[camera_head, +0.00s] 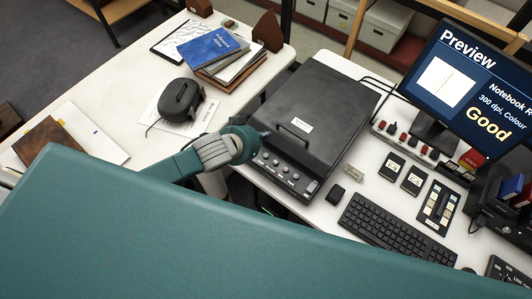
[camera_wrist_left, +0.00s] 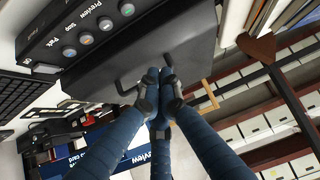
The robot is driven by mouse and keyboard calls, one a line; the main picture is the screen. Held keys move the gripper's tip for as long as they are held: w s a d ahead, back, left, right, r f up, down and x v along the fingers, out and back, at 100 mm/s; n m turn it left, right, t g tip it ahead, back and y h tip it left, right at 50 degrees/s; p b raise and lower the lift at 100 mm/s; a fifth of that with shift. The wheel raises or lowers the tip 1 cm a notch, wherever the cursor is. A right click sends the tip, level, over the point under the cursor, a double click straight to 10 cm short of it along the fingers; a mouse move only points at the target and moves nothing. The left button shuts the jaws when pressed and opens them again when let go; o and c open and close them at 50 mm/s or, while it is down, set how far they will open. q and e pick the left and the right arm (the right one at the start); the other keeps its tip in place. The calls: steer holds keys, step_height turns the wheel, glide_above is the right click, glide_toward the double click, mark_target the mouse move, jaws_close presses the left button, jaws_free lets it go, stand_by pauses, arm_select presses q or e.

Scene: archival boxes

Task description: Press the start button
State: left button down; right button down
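A black flatbed scanner (camera_head: 325,92) with a closed lid stands on the white desk. A row of several round buttons (camera_head: 278,168) runs along its front panel. My left gripper (camera_head: 266,136) is at the scanner's left front corner, close to the buttons. My right gripper is not in view.
A monitor (camera_head: 475,85) reads "Preview" and "Good". Books (camera_head: 215,52) and a dark device (camera_head: 181,100) lie on the left table. A gap separates the tables.

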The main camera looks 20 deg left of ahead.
arm_select(q)
steer(key=shift+f, duration=0.15)
steer(key=b, duration=0.7)
glide_above(263, 156)
step_height(263, 156, down, 7)
steer(key=shift+d+r, duration=0.1)
steer(key=shift+f+b, duration=0.5)
steer(key=shift+f, duration=0.4)
steer(key=shift+f, duration=0.1)
steer(key=shift+f, duration=0.3)
steer(key=shift+s+f, duration=0.1)
steer(key=shift+f, duration=0.45)
stand_by(0.7)
steer(key=shift+r, duration=0.1)
steer(key=shift+r+p, duration=0.8)
steer(key=shift+p, duration=0.1)
steer(key=shift+r, duration=0.1)
